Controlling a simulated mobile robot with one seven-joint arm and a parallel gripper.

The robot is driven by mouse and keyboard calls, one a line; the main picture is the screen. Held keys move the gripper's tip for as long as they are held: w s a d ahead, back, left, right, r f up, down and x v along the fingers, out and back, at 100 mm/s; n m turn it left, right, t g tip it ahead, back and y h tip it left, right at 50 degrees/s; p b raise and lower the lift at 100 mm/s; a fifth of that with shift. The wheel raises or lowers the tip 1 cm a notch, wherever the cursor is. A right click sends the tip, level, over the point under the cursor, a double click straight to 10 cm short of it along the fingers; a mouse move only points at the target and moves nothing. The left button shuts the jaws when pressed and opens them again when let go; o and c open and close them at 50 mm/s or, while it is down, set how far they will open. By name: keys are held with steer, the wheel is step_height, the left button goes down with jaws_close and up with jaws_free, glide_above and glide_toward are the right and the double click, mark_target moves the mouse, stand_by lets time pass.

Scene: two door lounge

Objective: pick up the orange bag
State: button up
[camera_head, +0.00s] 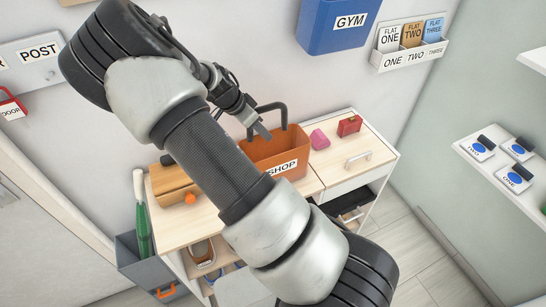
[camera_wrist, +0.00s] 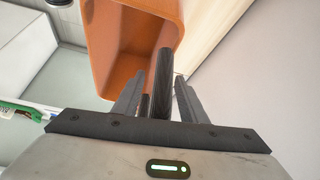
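The orange bag (camera_head: 262,152), labelled SHOP, stands upright on the wooden desk with its dark handle (camera_head: 281,112) raised. In the wrist view the bag (camera_wrist: 108,50) fills the upper middle, its open top towards me. My gripper (camera_head: 262,130) is at the handle above the bag. In the wrist view my gripper (camera_wrist: 161,76) has its two fingers apart, with the dark handle bar (camera_wrist: 161,85) between them. Small gaps show beside the bar, so the fingers do not look closed on it. My arm hides part of the bag's left side in the head view.
The desk (camera_head: 340,172) also holds a pink item (camera_head: 319,139), a red item (camera_head: 350,125) and a wooden box (camera_head: 172,184) at left. A blue GYM bin (camera_head: 335,25) and a flat-label rack (camera_head: 408,55) hang on the wall behind. A grey bin (camera_head: 135,262) with a green umbrella (camera_head: 143,235) stands left.

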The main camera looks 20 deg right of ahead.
jaws_close()
